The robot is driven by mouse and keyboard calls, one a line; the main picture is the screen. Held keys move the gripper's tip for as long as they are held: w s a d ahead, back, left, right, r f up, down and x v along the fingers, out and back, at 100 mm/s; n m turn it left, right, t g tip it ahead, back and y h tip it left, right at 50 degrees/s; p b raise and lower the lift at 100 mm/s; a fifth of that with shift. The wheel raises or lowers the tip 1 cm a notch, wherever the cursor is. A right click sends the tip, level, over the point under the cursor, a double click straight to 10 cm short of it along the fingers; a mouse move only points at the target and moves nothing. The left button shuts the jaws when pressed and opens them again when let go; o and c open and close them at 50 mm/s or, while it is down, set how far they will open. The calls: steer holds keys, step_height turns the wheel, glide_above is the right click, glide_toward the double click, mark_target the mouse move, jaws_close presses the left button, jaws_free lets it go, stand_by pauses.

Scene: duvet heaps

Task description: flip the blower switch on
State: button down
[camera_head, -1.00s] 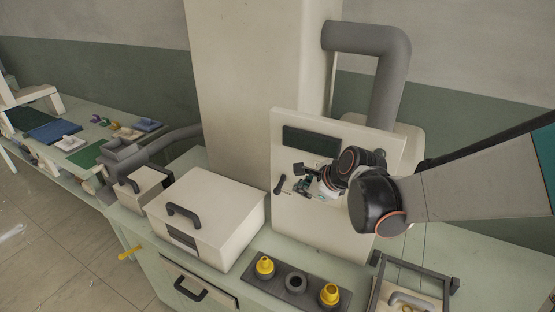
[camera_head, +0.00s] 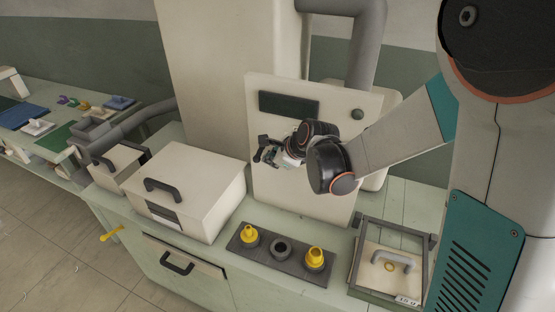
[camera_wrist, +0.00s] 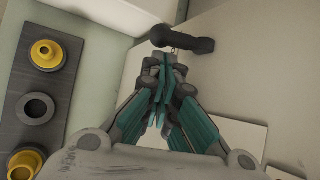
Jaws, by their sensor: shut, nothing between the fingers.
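The blower switch is a black lever, seen clearly in the wrist view (camera_wrist: 188,44) against the pale control panel (camera_head: 299,196). Its rounded end lies towards the left there. My gripper (camera_wrist: 164,62) is shut and empty, its teal-and-grey fingers together. In the wrist view its tips are right by the lever; I cannot tell whether they touch it. In the head view my gripper (camera_head: 266,150) is in front of the panel's left part, and the lever is hard to separate from the fingers.
Below stands a grey rack (camera_head: 240,246) with yellow fittings. A beige box (camera_head: 190,177) with a handle is left, a framed case (camera_head: 358,270) right. A grey duct (camera_head: 368,50) rises behind.

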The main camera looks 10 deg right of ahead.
steer(key=shift+x, duration=1.25)
steer(key=shift+r+m+g, duration=0.25)
steer(key=shift+m+g, duration=0.05)
steer(key=shift+g, duration=0.2)
steer(key=r, duration=0.2)
steer(key=g+y+p, duration=0.1)
steer(key=shift+s+a+r, duration=0.25)
steer(key=shift+s+r, duration=0.1)
steer(key=shift+r, duration=0.05)
steer(key=shift+w+r, duration=0.15)
steer(key=shift+r, duration=0.15)
stand_by(0.4)
